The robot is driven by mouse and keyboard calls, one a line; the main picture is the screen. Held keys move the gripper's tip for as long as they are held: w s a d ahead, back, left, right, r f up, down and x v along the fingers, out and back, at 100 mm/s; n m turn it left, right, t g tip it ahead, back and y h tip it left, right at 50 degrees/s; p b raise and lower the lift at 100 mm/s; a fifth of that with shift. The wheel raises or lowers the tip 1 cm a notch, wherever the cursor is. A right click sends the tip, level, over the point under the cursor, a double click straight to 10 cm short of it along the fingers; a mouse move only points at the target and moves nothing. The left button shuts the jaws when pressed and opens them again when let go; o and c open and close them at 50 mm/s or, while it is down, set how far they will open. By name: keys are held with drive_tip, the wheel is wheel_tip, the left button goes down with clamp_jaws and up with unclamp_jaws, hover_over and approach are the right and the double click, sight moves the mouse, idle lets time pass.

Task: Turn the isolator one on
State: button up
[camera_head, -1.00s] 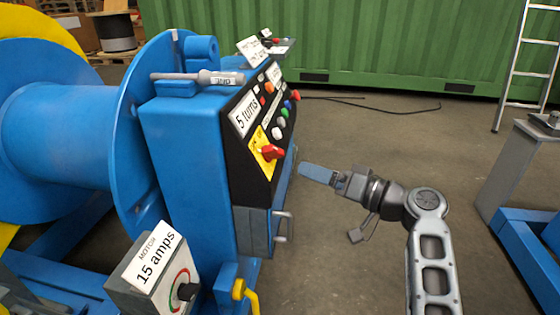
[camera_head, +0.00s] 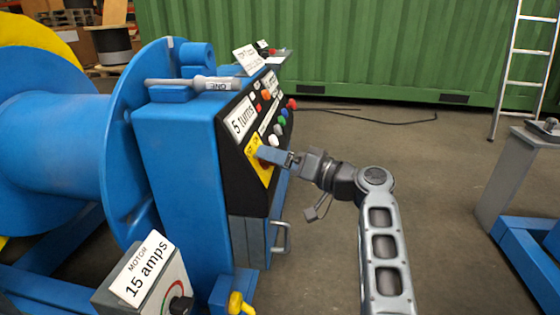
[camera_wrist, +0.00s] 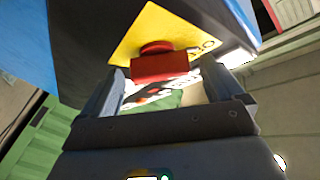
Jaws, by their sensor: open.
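The isolator is a red rotary handle (camera_wrist: 152,66) on a yellow plate (camera_wrist: 172,38), seen in the wrist view. In the head view the yellow plate (camera_head: 255,158) is on the black sloping panel of the blue cabinet, and my gripper hides most of the red handle. My gripper (camera_head: 268,155) is at the plate. In the wrist view my gripper (camera_wrist: 158,88) is open, with one finger on each side of the red handle. I cannot tell whether the fingers touch it.
Above the isolator are several coloured buttons (camera_head: 281,122) and a "5 turns" label (camera_head: 239,118). A metal handle (camera_head: 283,238) juts from the cabinet below. A motor box (camera_head: 150,280) reading 15 amps stands at the front left.

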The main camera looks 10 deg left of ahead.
drive_tip(key=shift+c, duration=0.3)
drive_tip(key=c, duration=1)
drive_tip(key=shift+r+m+p, duration=0.15)
drive_tip(key=shift+m+p, duration=0.15)
drive_tip(key=shift+p, duration=0.3)
drive_tip(key=m+h+p, duration=0.3)
drive_tip(key=m+p, duration=0.2)
drive_tip(key=p, duration=0.4)
drive_tip(key=m+g+h+p, duration=0.1)
drive_tip(key=m+h+p, duration=0.2)
drive_tip(key=m+p, duration=0.3)
drive_tip(key=r+m+g+h+p, duration=0.1)
drive_tip(key=m+h+p, duration=0.2)
drive_tip(key=p, duration=1.1)
drive_tip(key=shift+a+m, duration=0.25)
drive_tip(key=shift+m, duration=0.95)
drive_tip(key=shift+g, duration=0.3)
